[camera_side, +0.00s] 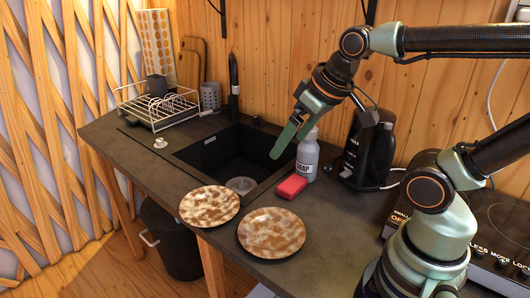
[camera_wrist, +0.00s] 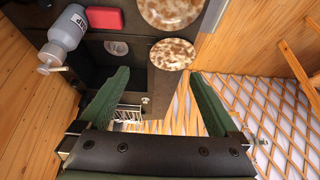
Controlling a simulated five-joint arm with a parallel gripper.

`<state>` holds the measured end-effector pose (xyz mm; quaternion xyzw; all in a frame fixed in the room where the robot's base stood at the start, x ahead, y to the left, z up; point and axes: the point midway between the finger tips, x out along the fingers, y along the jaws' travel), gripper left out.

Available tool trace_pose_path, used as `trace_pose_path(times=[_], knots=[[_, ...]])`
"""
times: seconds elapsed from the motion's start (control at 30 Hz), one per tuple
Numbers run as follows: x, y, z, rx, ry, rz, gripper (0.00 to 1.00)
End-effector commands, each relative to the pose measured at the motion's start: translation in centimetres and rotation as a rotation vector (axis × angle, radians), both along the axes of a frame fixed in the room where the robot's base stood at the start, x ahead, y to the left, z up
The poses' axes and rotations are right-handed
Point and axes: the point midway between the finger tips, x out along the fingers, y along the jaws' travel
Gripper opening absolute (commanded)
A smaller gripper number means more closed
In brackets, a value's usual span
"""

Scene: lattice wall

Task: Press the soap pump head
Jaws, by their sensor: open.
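The grey soap bottle (camera_side: 307,160) stands upright on the dark counter beside the sink, with SOAP lettering on its front. In the side view its top is close behind my gripper's fingers, and the pump head is mostly hidden there. In the wrist view the soap bottle (camera_wrist: 68,27) is at the upper left, with its pale pump head (camera_wrist: 50,57) in clear sight. My gripper (camera_side: 290,142) is above the counter near the bottle's top, with its green fingers pointing down. In the wrist view my gripper (camera_wrist: 160,75) is open and empty, and the pump head lies outside the left finger.
A red sponge (camera_side: 291,186) lies in front of the bottle. Two brown-speckled plates (camera_side: 210,205) (camera_side: 272,232) are at the counter's front. The sink (camera_side: 225,152) is left of the bottle; a black kettle-like appliance (camera_side: 368,150) stands close at right. A dish rack (camera_side: 158,105) is far left.

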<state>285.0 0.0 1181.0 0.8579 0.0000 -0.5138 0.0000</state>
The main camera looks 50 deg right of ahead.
Motion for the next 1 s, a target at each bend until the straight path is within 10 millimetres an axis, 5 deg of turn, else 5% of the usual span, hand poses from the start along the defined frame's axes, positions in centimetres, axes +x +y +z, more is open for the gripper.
trace_pose_path(times=[0.03,0.27,1.0], knots=[[0.0,0.0,0.0,0.0,0.0,0.0,0.86],[0.0,0.0,0.0,0.0,0.0,0.0,0.0],[0.0,0.0,0.0,0.0,0.0,0.0,0.0]])
